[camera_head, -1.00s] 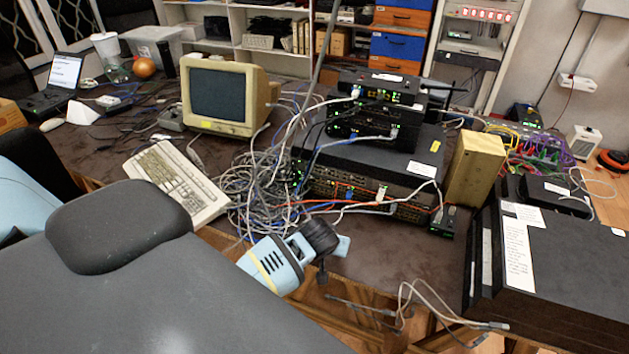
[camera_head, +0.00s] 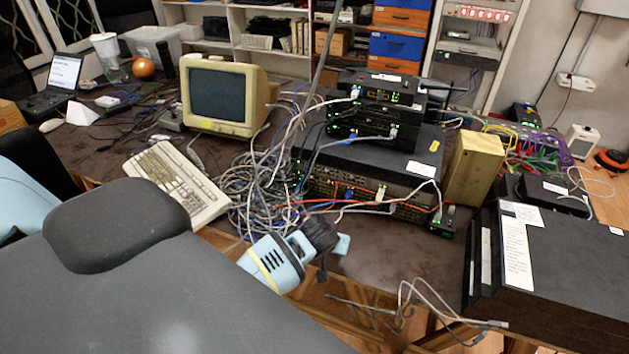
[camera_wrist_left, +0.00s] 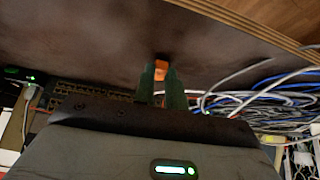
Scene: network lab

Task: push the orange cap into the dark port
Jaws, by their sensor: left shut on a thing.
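In the left wrist view, the small orange cap (camera_wrist_left: 162,73) is between the fingertips of my left gripper (camera_wrist_left: 162,69), which is shut on it. The cap is held out over the brown tabletop, apart from the devices. In the head view, my left wrist (camera_head: 318,237) is above the near table edge, in front of the device stack; the cap cannot be made out there. A small black box (camera_head: 442,221) with green lights is at the right of the stack. I cannot clearly make out the dark port. My right gripper is not in view.
A stack of network devices (camera_head: 375,180) stands behind my left wrist. A cable tangle (camera_head: 262,190) lies left of it. A tan box (camera_head: 474,168) stands at its right. Loose cables (camera_head: 430,295) hang past the near edge. Bare tabletop (camera_head: 385,255) lies in front of the stack.

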